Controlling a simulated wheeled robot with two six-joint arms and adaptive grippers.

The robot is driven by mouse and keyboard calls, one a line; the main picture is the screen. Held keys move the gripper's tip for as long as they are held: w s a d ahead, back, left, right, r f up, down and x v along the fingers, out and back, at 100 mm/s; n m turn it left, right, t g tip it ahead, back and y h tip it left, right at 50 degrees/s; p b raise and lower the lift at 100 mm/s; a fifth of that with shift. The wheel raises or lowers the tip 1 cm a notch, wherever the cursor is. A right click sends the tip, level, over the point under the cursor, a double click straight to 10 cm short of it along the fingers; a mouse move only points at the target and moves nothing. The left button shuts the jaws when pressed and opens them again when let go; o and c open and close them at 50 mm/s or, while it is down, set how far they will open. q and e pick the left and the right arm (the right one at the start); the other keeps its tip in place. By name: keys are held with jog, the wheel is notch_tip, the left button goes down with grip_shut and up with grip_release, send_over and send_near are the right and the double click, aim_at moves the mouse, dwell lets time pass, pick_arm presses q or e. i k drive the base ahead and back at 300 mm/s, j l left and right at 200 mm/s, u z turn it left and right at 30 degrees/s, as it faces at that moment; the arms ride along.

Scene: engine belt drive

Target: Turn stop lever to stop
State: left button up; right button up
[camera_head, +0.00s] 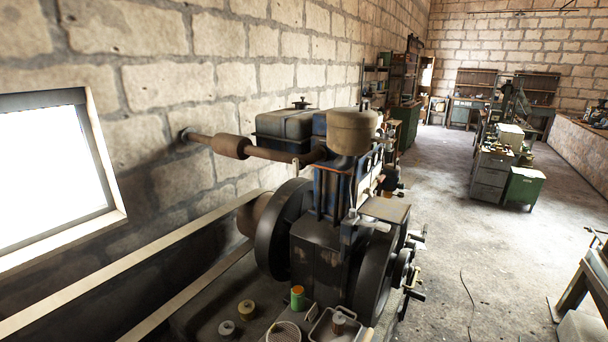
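The engine (318,255) stands in the middle of the view, with a dark block, a large flywheel (280,230) on its left and another wheel (376,275) on its right. A tan round canister (352,132) sits on top. Small rods and handle-like parts (412,292) stick out on the right side. I cannot tell which small part is the stop lever, or how it is set. Neither of my grippers is in view.
Two pale belt runs (150,262) extend from the engine to the lower left. A rusty exhaust pipe (232,146) runs to the brick wall. A green can (297,298) and other small items stand in front. The concrete floor (450,240) on the right is mostly clear.

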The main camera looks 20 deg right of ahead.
aim_at(380, 179)
jog(key=l+u, duration=0.2)
jog(key=l, duration=0.2)
jog(key=l+u, duration=0.25)
jog(key=l, duration=0.2)
jog(key=l+u, duration=0.2)
jog(key=l, duration=0.2)
jog(key=k+l+u, duration=0.2)
jog(key=l, duration=0.2)
jog(key=l+u, duration=0.2)
jog(key=l, duration=0.2)
jog(key=k+l+u, duration=0.25)
jog(key=l+u, duration=0.2)
jog(key=l, duration=0.3)
jog(key=k+l+u, duration=0.2)
jog(key=k+l, duration=0.05)
jog(key=l, duration=0.05)
